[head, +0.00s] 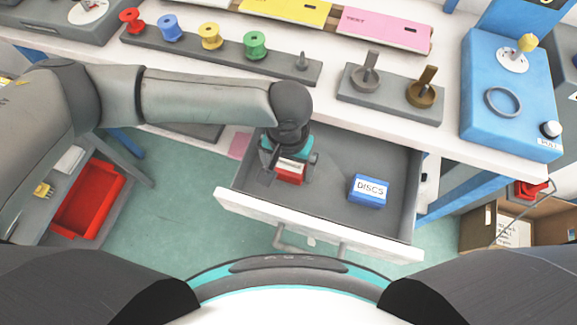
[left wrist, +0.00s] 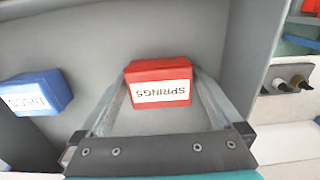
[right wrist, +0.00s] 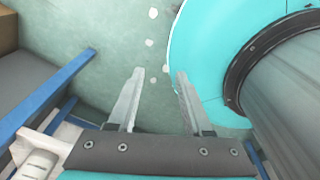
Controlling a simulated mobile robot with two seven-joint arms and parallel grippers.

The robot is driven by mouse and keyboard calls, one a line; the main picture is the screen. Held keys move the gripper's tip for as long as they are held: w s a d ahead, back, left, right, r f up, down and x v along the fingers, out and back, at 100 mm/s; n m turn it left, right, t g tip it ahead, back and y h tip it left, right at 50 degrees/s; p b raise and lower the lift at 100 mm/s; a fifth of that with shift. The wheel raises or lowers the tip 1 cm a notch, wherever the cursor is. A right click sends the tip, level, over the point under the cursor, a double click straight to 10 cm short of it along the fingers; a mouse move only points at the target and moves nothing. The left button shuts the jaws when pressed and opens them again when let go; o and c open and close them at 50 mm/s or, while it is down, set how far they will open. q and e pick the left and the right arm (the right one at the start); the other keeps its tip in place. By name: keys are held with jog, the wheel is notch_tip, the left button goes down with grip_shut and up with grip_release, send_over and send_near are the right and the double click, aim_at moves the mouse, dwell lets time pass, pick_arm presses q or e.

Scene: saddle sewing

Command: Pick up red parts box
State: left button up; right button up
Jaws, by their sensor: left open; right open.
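The red parts box (head: 290,171) lies in the open drawer, partly hidden under my left gripper in the head view. In the left wrist view the red box (left wrist: 159,70) shows its white "SPRINGS" label, between the two fingers. My left gripper (head: 288,168) is open, with one finger on either side of the box; I cannot tell whether they touch it. It also shows in the left wrist view (left wrist: 160,85). My right gripper (right wrist: 154,75) is open and empty above the green floor.
A blue "DISCS" box (head: 368,190) lies to the right in the same drawer (head: 400,165). The drawer's white front wall (head: 310,228) stands near my body. The tabletop behind holds a spool rack (head: 220,52) and a blue machine (head: 510,100).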

pick_arm(q)
jog(key=c, duration=1.1)
jog(key=shift+r, duration=0.15)
jog(key=shift+c, duration=0.2)
